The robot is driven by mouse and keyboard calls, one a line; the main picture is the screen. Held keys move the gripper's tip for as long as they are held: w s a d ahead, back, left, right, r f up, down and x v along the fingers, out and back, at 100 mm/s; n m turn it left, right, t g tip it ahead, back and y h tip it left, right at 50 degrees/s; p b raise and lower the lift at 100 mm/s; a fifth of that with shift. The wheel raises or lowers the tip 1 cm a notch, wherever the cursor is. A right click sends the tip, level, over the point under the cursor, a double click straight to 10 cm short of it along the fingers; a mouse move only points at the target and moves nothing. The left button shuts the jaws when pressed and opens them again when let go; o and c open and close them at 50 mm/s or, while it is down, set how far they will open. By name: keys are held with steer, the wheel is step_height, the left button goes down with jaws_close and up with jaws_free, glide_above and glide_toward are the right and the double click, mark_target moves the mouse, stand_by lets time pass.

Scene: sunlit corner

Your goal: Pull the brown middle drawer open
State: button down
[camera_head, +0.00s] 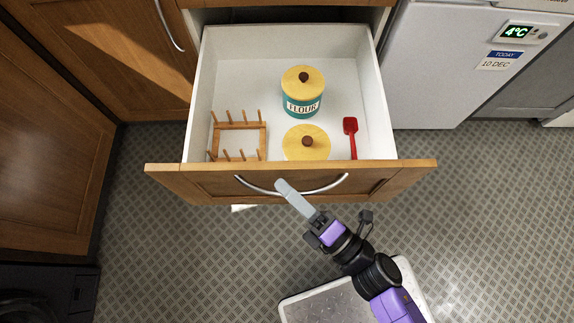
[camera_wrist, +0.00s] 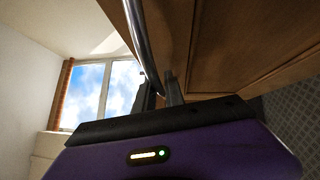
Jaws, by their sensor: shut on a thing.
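The brown drawer (camera_head: 400,178) is pulled well out of the cabinet in the head view, with its white inside showing. Its curved silver handle (camera_head: 330,188) is on the front panel and also shows in the wrist view (camera_wrist: 136,35). My gripper (camera_head: 286,188) is at the middle of the handle, shut on it. In the wrist view the fingers (camera_wrist: 160,92) meet the handle's near end, close to the wooden drawer front (camera_wrist: 215,45). The fingertips hide part of the handle in the head view.
Inside the drawer are a flour canister (camera_head: 302,100), a second yellow lid (camera_head: 306,143), a wooden rack (camera_head: 238,138) and a red spatula (camera_head: 351,135). A white fridge (camera_head: 435,75) stands to the right. Patterned floor (camera_head: 180,260) is clear to the left of my arm.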

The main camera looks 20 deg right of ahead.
steer(key=shift+s+f, duration=0.1)
steer(key=shift+s, duration=0.2)
steer(key=c, duration=1.7)
jaws_free()
steer(key=v, duration=0.7)
steer(key=shift+s+d, duration=0.2)
steer(key=shift+s, duration=0.2)
steer(key=s+d+r+m+g+h, duration=0.1)
steer(key=s+d+r+m+h, duration=0.35)
steer(key=m, duration=0.85)
steer(key=s+d+r+m+g+h, duration=0.25)
steer(key=d+r+m+h, duration=0.25)
steer(key=m, duration=0.7)
step_height(320, 180, up, 13)
steer(key=p, duration=1.3)
steer(key=shift+s+f+t, duration=0.2)
steer(key=shift+f+t, duration=0.05)
steer(key=shift+t, duration=0.2)
